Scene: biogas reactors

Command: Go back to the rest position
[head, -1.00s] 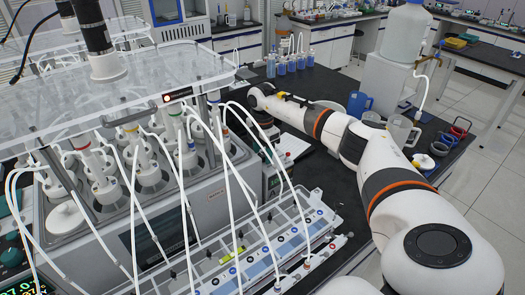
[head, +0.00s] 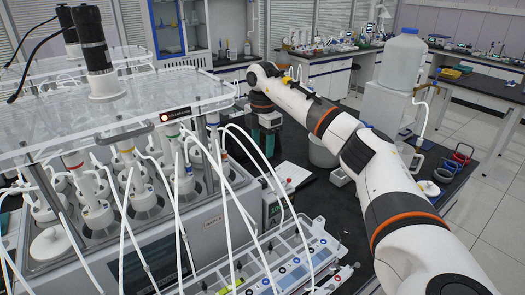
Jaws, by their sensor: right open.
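My right arm comes in from the lower right and reaches over the black bench (head: 335,215). Its wrist bends down beside the reactor unit. My right gripper (head: 268,146) hangs there, pointing down, with its jaws open. It is small in view and partly behind the white tubes, and I see nothing held in it. The reactor unit (head: 205,236), a grey box with several capped bottles under a clear top plate (head: 140,105), stands to its left. My left gripper is not in view.
White tubes (head: 236,190) loop from the reactor to a clear rack (head: 285,262) in front. A grey bucket (head: 322,152) stands right of my gripper. A large bottle (head: 402,62) stands on a white block behind my arm. Red-rimmed rings (head: 462,157) sit at the right bench edge.

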